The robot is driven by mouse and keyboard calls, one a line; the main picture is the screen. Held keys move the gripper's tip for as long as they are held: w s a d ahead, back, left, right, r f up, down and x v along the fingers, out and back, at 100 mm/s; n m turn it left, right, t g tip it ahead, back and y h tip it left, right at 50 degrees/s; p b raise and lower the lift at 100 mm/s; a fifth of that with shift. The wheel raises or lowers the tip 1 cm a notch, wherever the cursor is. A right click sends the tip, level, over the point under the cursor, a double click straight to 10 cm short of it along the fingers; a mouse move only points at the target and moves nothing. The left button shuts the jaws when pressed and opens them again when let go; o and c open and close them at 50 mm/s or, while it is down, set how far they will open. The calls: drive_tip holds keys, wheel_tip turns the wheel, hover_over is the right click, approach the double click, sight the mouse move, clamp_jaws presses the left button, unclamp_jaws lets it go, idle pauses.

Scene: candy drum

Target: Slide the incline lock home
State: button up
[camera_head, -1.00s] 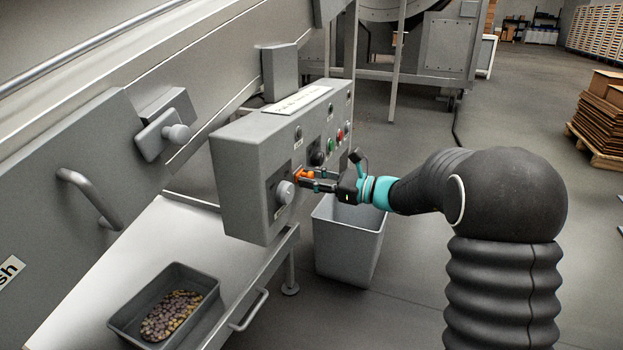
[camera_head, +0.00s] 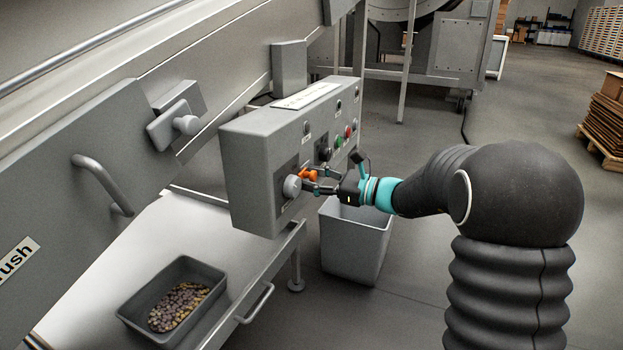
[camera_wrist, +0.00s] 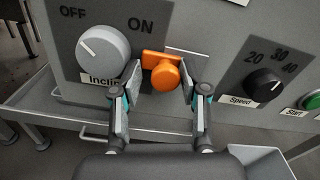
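The orange incline lock (camera_head: 308,175) is a tab with a round knob on the front of the grey control box. In the wrist view the orange lock (camera_wrist: 164,74) sits just right of the grey "Incline" dial, with a bare plate strip to its right. My gripper (camera_head: 315,179) reaches the box from the right. In the wrist view my gripper (camera_wrist: 161,76) is open, with one finger on each side of the orange knob. I cannot tell whether either finger touches it. The Incline dial (camera_wrist: 103,52) has its white mark towards OFF.
A black speed dial (camera_wrist: 265,85) and a green start button (camera_wrist: 312,100) lie to the right on the box (camera_head: 248,180). A grey bin (camera_head: 352,245) stands below my gripper. A tray of candies (camera_head: 150,318) rests on the table at left.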

drive_tip(key=shift+d, duration=0.1)
idle(0.3)
drive_tip(key=shift+d, duration=0.2)
drive_tip(key=v, duration=0.7)
drive_tip(key=shift+s+d, duration=0.15)
drive_tip(key=shift+d, duration=0.1)
